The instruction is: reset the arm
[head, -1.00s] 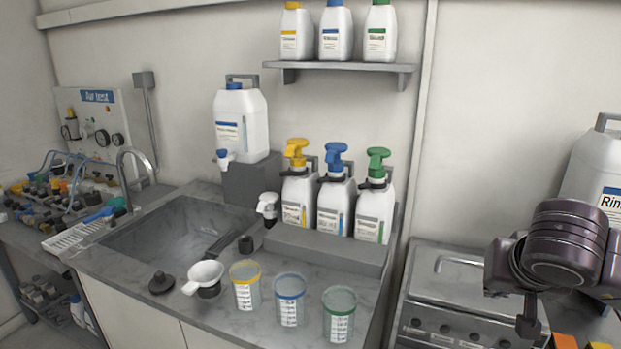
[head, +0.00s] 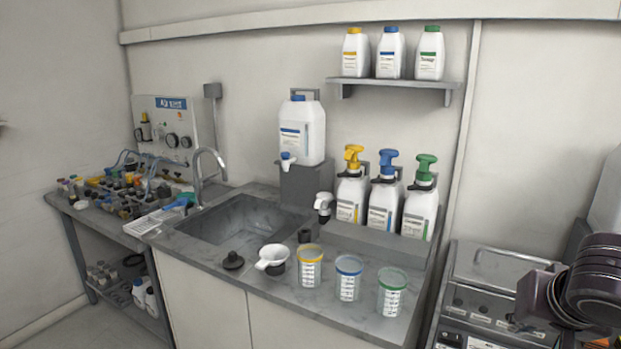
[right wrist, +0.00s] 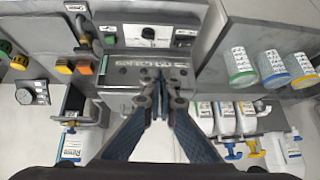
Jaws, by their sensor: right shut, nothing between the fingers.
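My right arm shows at the right edge in the head view, with its dark wrist in front of a grey machine (head: 500,280). In the right wrist view my right gripper (right wrist: 160,100) is shut and empty, its two fingertips close together. The fingers are in front of the machine's control panel (right wrist: 150,74), touching nothing that I can see. My left arm and gripper are not in view.
Three graduated cups (head: 348,278) stand on the sink counter's front edge. Behind them are three pump bottles (head: 383,205) on a grey step. A sink (head: 240,218) is left of them. A wall shelf (head: 395,82) holds three bottles.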

